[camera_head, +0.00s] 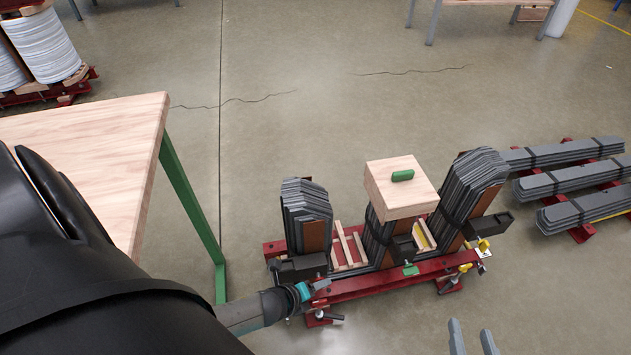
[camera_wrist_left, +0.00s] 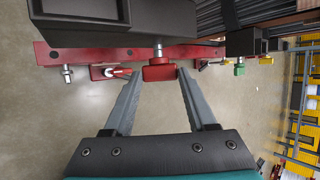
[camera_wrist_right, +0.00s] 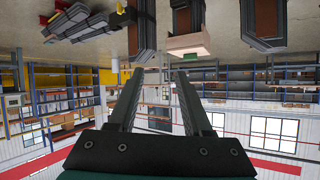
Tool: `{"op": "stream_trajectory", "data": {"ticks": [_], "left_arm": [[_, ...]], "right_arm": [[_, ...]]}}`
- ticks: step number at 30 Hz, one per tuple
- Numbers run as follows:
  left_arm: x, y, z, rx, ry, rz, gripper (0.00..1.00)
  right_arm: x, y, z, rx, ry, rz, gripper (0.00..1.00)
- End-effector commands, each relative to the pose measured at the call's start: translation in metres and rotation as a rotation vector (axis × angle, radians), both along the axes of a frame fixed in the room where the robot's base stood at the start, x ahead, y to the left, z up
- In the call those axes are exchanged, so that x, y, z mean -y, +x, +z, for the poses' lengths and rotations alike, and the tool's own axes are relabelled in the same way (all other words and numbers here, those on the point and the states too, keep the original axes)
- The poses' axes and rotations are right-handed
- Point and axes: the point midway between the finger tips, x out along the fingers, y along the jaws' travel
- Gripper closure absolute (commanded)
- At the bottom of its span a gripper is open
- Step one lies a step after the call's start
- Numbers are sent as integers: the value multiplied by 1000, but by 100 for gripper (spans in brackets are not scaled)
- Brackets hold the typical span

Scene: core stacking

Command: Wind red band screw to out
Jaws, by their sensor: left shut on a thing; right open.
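The red band screw (camera_wrist_left: 159,72) shows in the left wrist view as a red handle on a short metal stem under a dark block. My left gripper (camera_wrist_left: 158,80) has its two grey fingers on either side of the red handle, shut on it. In the head view my left gripper (camera_head: 318,288) is at the left end of the red frame; the handle is hidden there. My right gripper (camera_head: 474,338) is open and empty at the bottom edge of the head view. It also shows empty in the right wrist view (camera_wrist_right: 155,80).
The red frame (camera_head: 375,283) carries several stacks of grey sheets (camera_head: 305,200). A wooden block with a green handle (camera_head: 402,176) tops the middle stack. A yellow knob (camera_head: 483,244) and a green knob (camera_head: 411,270) sit along the frame. A wooden table (camera_head: 90,130) stands left.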

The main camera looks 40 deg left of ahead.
Motion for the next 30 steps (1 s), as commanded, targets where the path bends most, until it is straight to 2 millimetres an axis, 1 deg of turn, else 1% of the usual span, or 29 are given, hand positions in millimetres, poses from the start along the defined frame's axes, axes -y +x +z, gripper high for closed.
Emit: {"op": "stream_trajectory", "data": {"ticks": [2, 3, 10, 11, 21, 26, 30], "left_arm": [[0, 0, 0, 0, -1, 1, 99], [0, 0, 0, 0, -1, 1, 40], [0, 0, 0, 0, -1, 1, 14], [0, 0, 0, 0, -1, 1, 12], [0, -1, 1, -1, 0, 0, 12], [-1, -5, 6, -1, 0, 0, 12], [-1, -10, 12, -1, 0, 0, 12]], "right_arm": [[0, 0, 0, -1, 0, 0, 50], [0, 0, 0, -1, 0, 0, 50], [0, 0, 0, -1, -2, 0, 50], [0, 0, 0, -1, -2, 0, 50], [1, 0, 0, -13, -7, 0, 50], [8, -2, -1, -65, -37, -5, 50], [17, -5, -3, -135, -77, -14, 50]]}}
